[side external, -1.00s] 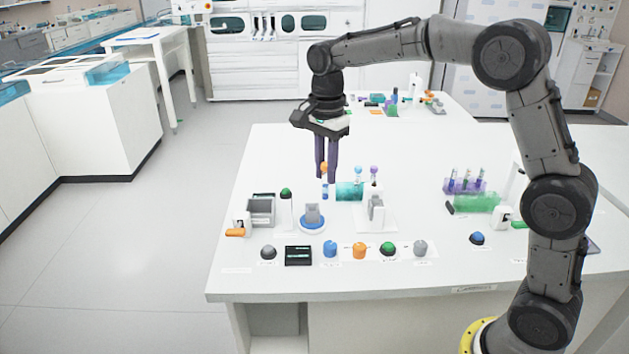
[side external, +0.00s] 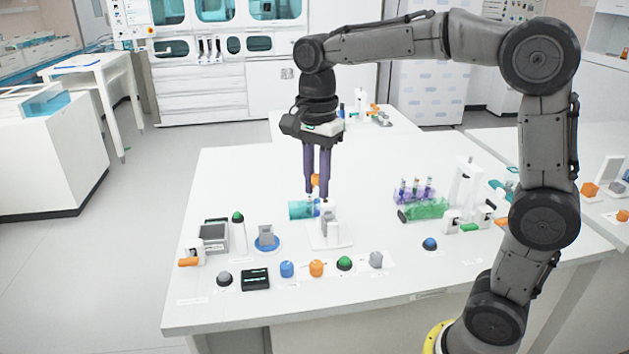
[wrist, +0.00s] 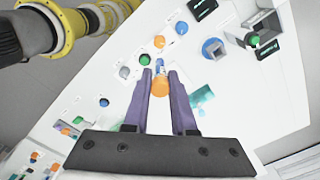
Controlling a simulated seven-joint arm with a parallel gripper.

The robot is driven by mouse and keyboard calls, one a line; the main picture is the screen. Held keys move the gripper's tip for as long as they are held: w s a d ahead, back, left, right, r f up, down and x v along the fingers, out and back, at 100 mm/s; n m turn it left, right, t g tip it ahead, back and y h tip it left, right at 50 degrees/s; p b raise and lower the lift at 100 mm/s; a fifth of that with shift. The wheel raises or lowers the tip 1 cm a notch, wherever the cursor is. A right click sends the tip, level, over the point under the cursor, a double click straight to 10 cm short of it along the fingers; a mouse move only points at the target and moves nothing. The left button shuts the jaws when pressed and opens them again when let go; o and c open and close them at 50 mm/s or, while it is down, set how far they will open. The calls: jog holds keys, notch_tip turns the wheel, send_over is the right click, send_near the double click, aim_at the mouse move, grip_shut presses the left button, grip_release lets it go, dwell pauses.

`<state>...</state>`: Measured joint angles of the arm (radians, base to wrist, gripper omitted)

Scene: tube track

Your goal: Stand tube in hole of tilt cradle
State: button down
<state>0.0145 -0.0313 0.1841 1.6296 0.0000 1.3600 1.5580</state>
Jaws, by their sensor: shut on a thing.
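My gripper (side external: 317,192) points straight down with its long purple fingers close together, shut on a tube with an orange cap (side external: 315,181). In the wrist view the orange cap (wrist: 160,87) sits between the fingers, with the blue-and-clear tube body (wrist: 160,66) beyond it. In the side view the fingers partly hide the tube, and I cannot tell how near its lower end is to anything. A white stand with a grey angled block (side external: 330,228), which looks like the tilt cradle, is just below and right of the fingertips. Its hole is not visible.
A teal block (side external: 302,209) lies beside the fingertips. A blue-based grey holder (side external: 266,238) and a grey box (side external: 214,235) stand to the left. Coloured knobs (side external: 316,268) line the front. A purple tube rack (side external: 415,195) and green block (side external: 427,209) are at right.

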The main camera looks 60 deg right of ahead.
jog(key=shift+w+n, duration=0.2)
jog(key=shift+n, duration=0.1)
jog(key=w+d+f, duration=0.3)
jog(key=d+f, duration=0.5)
jog(key=d, duration=0.3)
jog(key=shift+w, duration=0.2)
jog(key=shift+d+f, duration=0.1)
jog(key=shift+f, duration=1.5)
dwell(1.5)
jog(key=c, duration=0.7)
grip_release()
jog(key=shift+o, duration=0.2)
